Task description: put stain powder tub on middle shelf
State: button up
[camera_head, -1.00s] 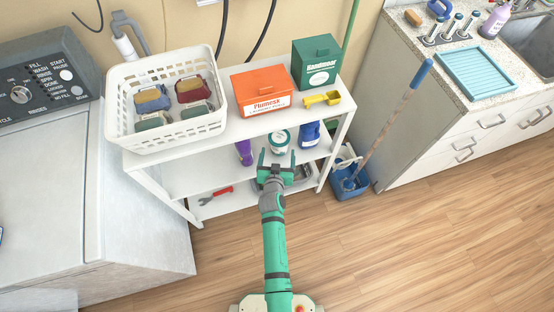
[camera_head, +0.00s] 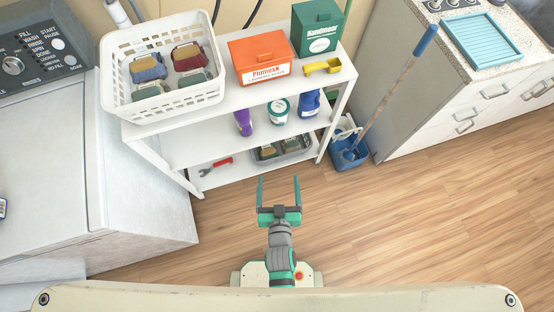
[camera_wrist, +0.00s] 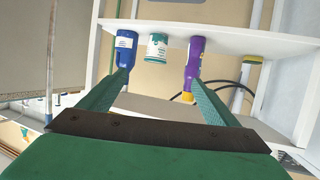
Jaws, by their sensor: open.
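The stain powder tub (camera_head: 278,111), white with a teal label, stands on the middle shelf (camera_head: 192,150) of the white rack. A purple bottle (camera_head: 243,122) is to its left and a blue bottle (camera_head: 309,104) to its right. My gripper (camera_head: 279,182) is open and empty in front of the rack, well clear of the tub. The wrist view looks upside down; there the tub (camera_wrist: 157,48) shows beyond the open fingers, between the blue bottle (camera_wrist: 125,50) and the purple bottle (camera_wrist: 194,60).
The top shelf holds a white basket (camera_head: 165,105), an orange box (camera_head: 260,58), a green box (camera_head: 317,30) and a yellow scoop (camera_head: 322,67). The bottom shelf has a red-handled wrench (camera_head: 216,165) and a tray (camera_head: 282,150). A blue mop bucket (camera_head: 348,155) stands right. Floor in front is clear.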

jog(key=s+r+t, duration=0.1)
jog(key=s+r, duration=1.4)
jog(key=r, duration=0.1)
jog(key=shift+a, duration=0.2)
jog(key=shift+r, duration=0.1)
